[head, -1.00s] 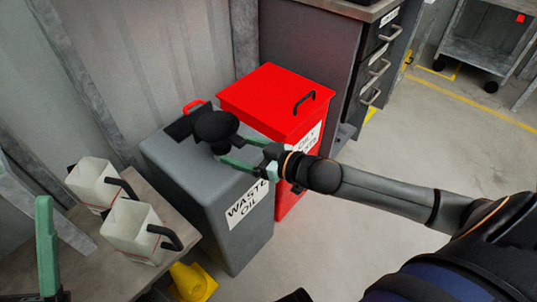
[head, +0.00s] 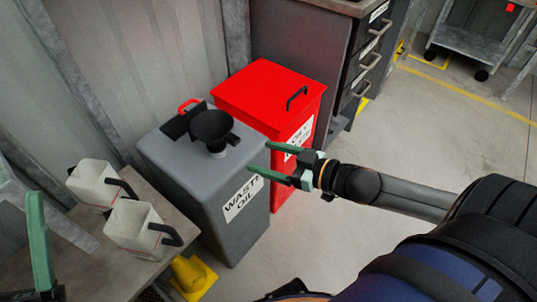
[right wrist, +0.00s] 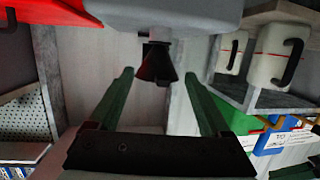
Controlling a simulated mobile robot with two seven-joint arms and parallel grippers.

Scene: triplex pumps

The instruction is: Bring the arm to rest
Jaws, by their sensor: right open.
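My right gripper (head: 259,158) is open and empty, with its two green fingers spread beside the right edge of the grey waste oil tank (head: 225,170). The black funnel (head: 212,127) stands upright on the tank, apart from the fingers. In the right wrist view my right gripper (right wrist: 159,76) shows both fingers apart with nothing between them, and the funnel (right wrist: 156,63) appears beyond, upside down. My left gripper (head: 40,245) shows at the lower left edge as a green finger above the bench; its other finger is not clearly seen.
A red bin (head: 260,90) stands just behind my right gripper. Two white jugs (head: 94,183) (head: 135,227) stand on the bench (head: 80,270) at left. A yellow cone (head: 190,274) stands on the floor in front. A drawer cabinet (head: 345,85) is behind; the floor at right is clear.

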